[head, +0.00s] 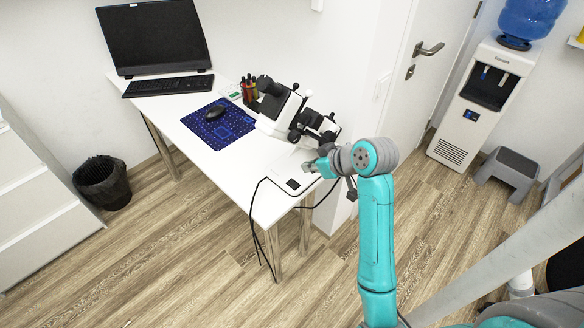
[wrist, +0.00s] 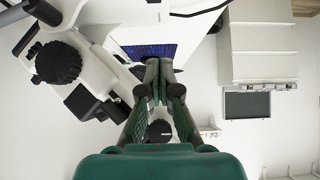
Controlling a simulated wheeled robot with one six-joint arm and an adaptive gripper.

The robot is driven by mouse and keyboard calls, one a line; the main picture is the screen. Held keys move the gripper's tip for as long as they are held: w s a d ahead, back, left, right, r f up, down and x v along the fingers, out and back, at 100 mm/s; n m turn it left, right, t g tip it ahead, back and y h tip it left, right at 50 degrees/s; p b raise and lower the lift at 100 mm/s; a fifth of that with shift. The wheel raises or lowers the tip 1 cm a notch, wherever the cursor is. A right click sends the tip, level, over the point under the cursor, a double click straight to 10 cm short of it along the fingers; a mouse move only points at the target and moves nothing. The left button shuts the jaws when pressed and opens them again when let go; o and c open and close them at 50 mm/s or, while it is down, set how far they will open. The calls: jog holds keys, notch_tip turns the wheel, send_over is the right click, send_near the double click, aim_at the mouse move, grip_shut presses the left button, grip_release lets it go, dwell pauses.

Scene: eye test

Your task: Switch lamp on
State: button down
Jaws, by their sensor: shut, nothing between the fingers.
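A white and black microscope-like instrument (head: 285,110) stands on the white table; I cannot tell whether it is the lamp or whether any light is lit. Its white body and black knobs (wrist: 58,62) fill the left of the wrist view. A small black switch-like patch (head: 293,184) lies near the table's front corner, with black cables beside it. My gripper (head: 309,167) is over this end of the table, just above and right of the patch. In the wrist view its fingers (wrist: 158,72) are together and empty. A round dark knob (wrist: 159,130) shows between the finger links.
The table (head: 262,205) also holds a blue mat (head: 228,128) with a mouse, a pen holder (head: 249,90), a keyboard (head: 168,86) and a monitor (head: 155,38). Black cables (head: 258,240) hang off the front edge. A water dispenser (head: 480,100) and grey stool (head: 508,170) stand right.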

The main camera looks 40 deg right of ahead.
send_over(291, 184)
notch_tip(291, 184, down, 7)
jog(key=shift+s+r, duration=0.1)
jog(key=shift+s, duration=0.05)
notch_tip(291, 184, down, 2)
jog(key=shift+f, duration=1.1)
